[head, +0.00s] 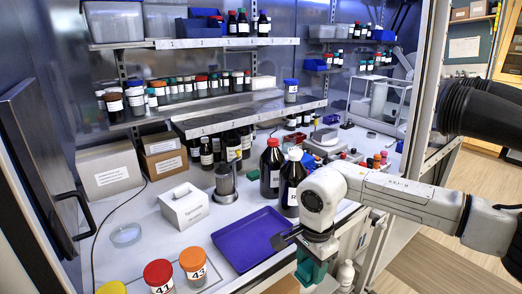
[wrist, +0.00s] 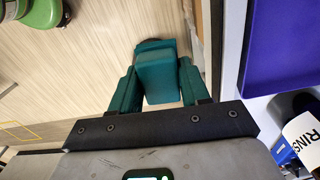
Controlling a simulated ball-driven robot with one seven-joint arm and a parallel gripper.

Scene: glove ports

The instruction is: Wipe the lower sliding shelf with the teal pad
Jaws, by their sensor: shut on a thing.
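My gripper (head: 309,270) hangs low at the front edge of the bench, right of the purple tray, pointing down. In the wrist view its teal fingers (wrist: 157,85) are closed on both sides of a teal block, the teal pad (wrist: 158,75). In the head view the pad cannot be told apart from the fingers. The lower sliding shelf (head: 255,116) is a metal shelf at mid-height, with its labelled front edge standing forward. It is well above and behind my gripper, apart from it. A jar with a blue lid (head: 291,90) stands on its right part.
The purple tray (head: 232,243) lies on the bench; dark bottles (head: 271,168) stand behind it. A white box (head: 184,206) and lidded jars (head: 158,275) are to the left. The upper shelf (head: 205,43) holds bins and bottles. A black glove port (head: 480,112) is at right.

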